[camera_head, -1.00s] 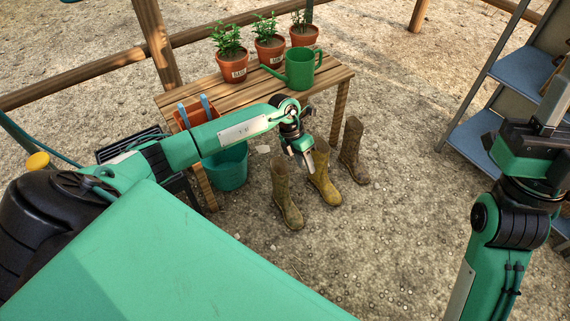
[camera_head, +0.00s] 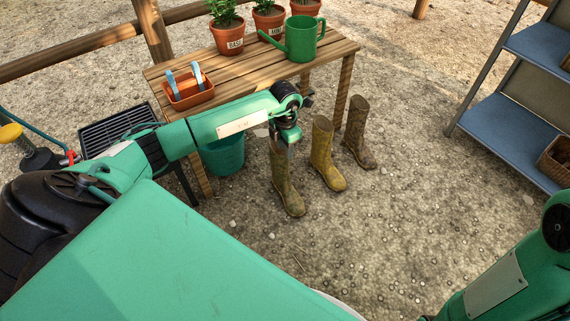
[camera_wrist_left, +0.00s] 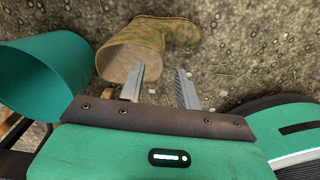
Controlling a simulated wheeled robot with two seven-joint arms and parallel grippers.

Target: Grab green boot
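Three boots stand upright in a row on the gravel. The nearest, leftmost one is the camouflage olive-green boot (camera_head: 287,188). A yellowish boot (camera_head: 323,160) stands to its right and a brown boot (camera_head: 357,137) beyond. My left gripper (camera_head: 289,151) is at the top of the olive-green boot and partly hides its opening. In the left wrist view the gripper (camera_wrist_left: 160,69) is open with nothing between its fingers. The camouflage boot (camera_wrist_left: 172,32) lies beyond them, and the left finger overlaps its open top; contact cannot be told. My right gripper is out of view.
A wooden table (camera_head: 225,72) with potted plants, a green watering can (camera_head: 301,40) and an orange tool tray (camera_head: 189,92) stands behind. A green bucket (camera_head: 222,156) is left of the boots. Blue shelves (camera_head: 510,125) stand right. Gravel in front is clear.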

